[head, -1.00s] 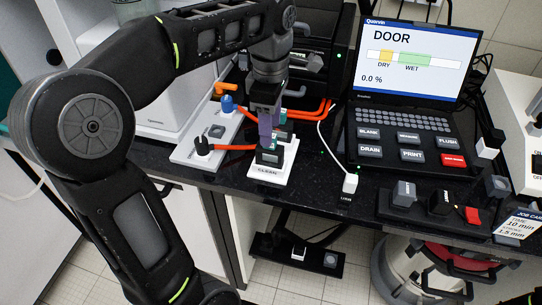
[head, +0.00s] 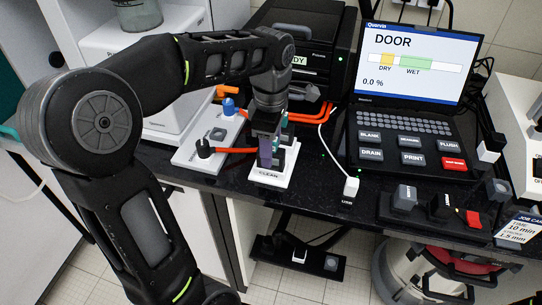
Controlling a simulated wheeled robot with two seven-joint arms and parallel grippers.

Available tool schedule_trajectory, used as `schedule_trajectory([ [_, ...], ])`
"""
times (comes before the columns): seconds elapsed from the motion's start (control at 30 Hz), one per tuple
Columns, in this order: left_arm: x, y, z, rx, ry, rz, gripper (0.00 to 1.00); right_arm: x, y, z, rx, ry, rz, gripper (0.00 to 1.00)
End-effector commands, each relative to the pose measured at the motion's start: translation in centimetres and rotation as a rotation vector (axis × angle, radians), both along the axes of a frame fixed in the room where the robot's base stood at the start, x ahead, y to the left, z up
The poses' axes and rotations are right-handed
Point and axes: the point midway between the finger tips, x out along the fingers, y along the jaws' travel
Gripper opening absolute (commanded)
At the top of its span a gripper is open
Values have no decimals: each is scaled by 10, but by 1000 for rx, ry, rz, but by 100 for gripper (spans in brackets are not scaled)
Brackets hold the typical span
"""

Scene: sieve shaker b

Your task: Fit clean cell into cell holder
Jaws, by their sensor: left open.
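My left gripper (head: 266,154) points straight down over the white stand labelled CLEAN (head: 269,175). Its purplish fingers are open and low, near the dark and green cell parts (head: 281,157) on the stand. The fingers hide part of these, so I cannot tell whether they touch the cell. I cannot make out the cell holder for sure. My right gripper is out of view.
A black instrument (head: 305,50) stands behind the gripper, with orange tubes (head: 308,116) in front. A grey-white plate (head: 205,145) with blue and black fittings lies left. The laptop (head: 417,65) shows DOOR and 0.0 %. A white cable block (head: 351,187) lies right of the stand.

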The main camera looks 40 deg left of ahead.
Motion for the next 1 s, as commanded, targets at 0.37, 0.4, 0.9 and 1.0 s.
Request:
schedule_trajectory([
  [0.37, 0, 0, -20, -1, -1, -1, 51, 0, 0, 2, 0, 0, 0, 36],
  [0.4, 0, 0, -20, -1, -1, -1, 51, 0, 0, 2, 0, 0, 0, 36],
  [0.9, 0, 0, -20, -1, -1, -1, 40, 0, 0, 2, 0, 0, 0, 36],
  [1.0, 0, 0, -20, -1, -1, -1, 32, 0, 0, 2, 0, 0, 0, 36],
])
